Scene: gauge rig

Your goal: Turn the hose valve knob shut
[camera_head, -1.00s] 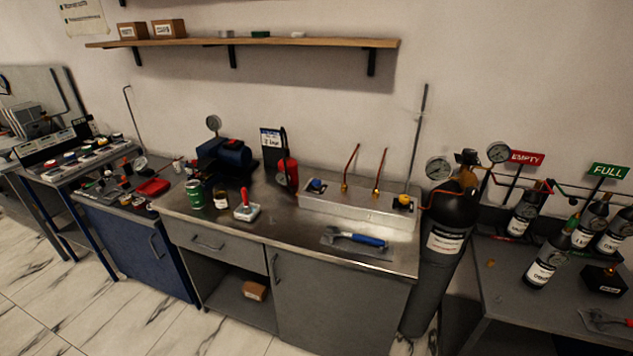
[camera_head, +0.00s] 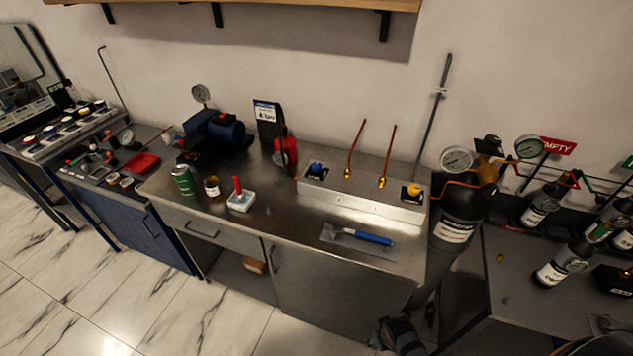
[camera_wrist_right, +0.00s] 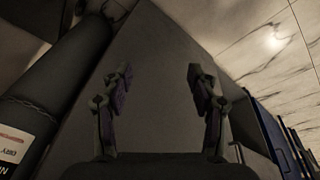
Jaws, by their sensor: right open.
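A grey metal manifold box (camera_head: 350,202) sits at the back right of the steel bench. It carries a blue knob (camera_head: 317,168) at its left end and a yellow knob (camera_head: 413,190) at its right end. I cannot tell which one is the hose valve knob. Two copper tubes (camera_head: 355,148) rise from brass fittings between them. My right gripper (camera_wrist_right: 160,76) is open and empty in the right wrist view, facing a plain grey surface. In the head view a dark part of my right arm (camera_head: 400,335) shows low in front of the bench, well below the knobs. My left gripper is out of view.
A blue-handled tool (camera_head: 367,238) lies on a clear mat at the bench front. A dark gas cylinder (camera_head: 457,226) with gauges stands close to the bench's right end. The mid-bench is clear.

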